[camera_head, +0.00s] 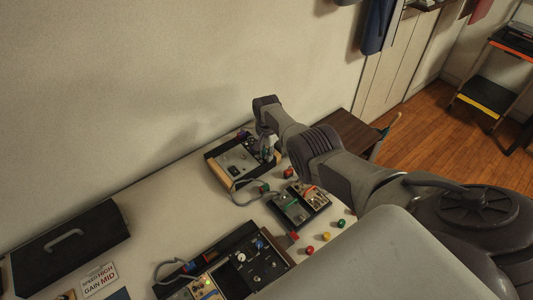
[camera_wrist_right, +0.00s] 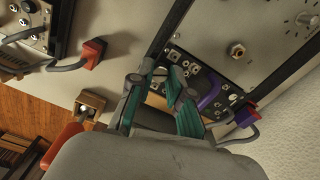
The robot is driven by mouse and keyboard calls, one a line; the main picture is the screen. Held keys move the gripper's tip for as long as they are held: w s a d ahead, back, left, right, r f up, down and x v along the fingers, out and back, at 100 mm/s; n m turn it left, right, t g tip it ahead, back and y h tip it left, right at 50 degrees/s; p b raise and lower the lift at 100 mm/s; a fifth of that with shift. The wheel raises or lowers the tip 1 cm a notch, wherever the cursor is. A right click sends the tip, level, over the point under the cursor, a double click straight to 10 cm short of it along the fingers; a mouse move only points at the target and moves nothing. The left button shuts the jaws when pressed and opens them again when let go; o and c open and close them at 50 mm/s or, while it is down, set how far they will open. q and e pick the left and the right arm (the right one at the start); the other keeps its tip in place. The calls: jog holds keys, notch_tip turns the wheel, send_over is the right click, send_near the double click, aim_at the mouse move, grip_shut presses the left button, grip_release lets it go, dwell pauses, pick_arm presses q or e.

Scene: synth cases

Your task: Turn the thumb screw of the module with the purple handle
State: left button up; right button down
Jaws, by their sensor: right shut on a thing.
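The module (camera_wrist_right: 203,76) with the purple handle (camera_wrist_right: 211,93) is a dark panel with several jacks, set in a grey synth case (camera_wrist_right: 215,25) in the right wrist view. In the head view this case (camera_head: 222,176) stands at the far end of the table. My right gripper (camera_wrist_right: 160,72) has its teal fingers at the module's left end, closed on a small part there. That part is taken to be the thumb screw, mostly hidden between the fingertips. In the head view the right gripper (camera_head: 268,146) reaches down over the case's right side. My left gripper is not in view.
A second synth case (camera_head: 235,265) is at the front and a black toolbox (camera_head: 70,246) at left. A red plug on a grey cable (camera_wrist_right: 93,53) lies near the right gripper.

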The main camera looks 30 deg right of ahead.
jog(key=c, duration=1.1)
grip_release()
jog(key=shift+r, duration=0.15)
jog(key=shift+w+r, duration=0.1)
jog(key=shift+r, duration=0.6)
notch_tip(320, 180, up, 10)
jog(key=shift+r, duration=0.2)
jog(key=shift+f, duration=0.1)
